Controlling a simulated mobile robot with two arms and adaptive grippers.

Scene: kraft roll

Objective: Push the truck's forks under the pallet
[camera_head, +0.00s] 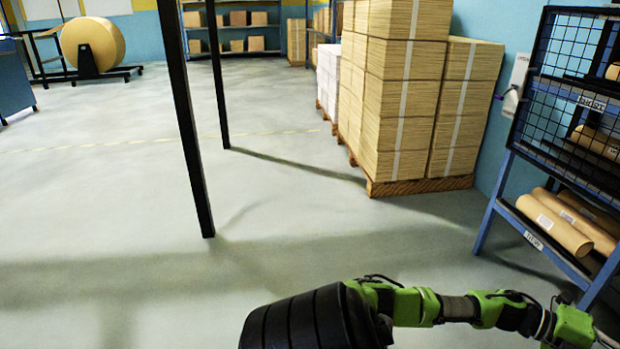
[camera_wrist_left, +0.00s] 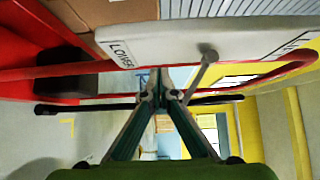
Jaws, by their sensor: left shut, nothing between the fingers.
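In the left wrist view my left gripper (camera_wrist_left: 160,95) is shut and empty, its fingertips meeting close to a red bar (camera_wrist_left: 90,98). More red tubing and a pale panel with a partly readable label (camera_wrist_left: 180,45) lie just above it in the picture. I cannot tell whether this red frame is the truck, or whether the fingers touch it. No forks show in either view. In the head view a wooden pallet (camera_head: 420,186) lies under tall strapped stacks of brown sheets (camera_head: 402,100). My right gripper is not visible; only a green arm shows at the bottom right.
Two thin black posts (camera_head: 187,120) stand left of the stacks. A blue rack with paper rolls (camera_head: 555,222) stands at the right. A large kraft roll (camera_head: 93,44) sits on a black stand at the back left. The middle floor is mostly clear.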

